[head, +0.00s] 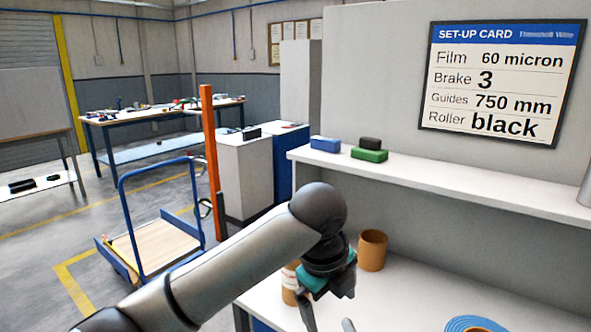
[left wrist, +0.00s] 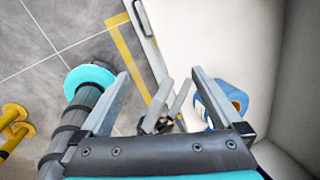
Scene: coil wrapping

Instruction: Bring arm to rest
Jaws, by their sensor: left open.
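My left arm (head: 235,258) comes in from the left and reaches over the white bench. Its gripper (head: 328,319) points down, with its two fingers apart and nothing seen between them; the fingertips are near or past the lower picture edge. In the left wrist view the two jaws (left wrist: 158,100) stand wide apart. A blue roll (left wrist: 215,98) lies by the right jaw there, partly hidden by it; I cannot tell the exact gap.
A brown tube (head: 372,250) stands right of my wrist; another (head: 290,284) is partly hidden behind it. A blue coil (head: 474,324) lies at front right. A shelf (head: 470,184) carries blue and green blocks. A blue trolley (head: 152,247) and orange post (head: 210,150) stand left.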

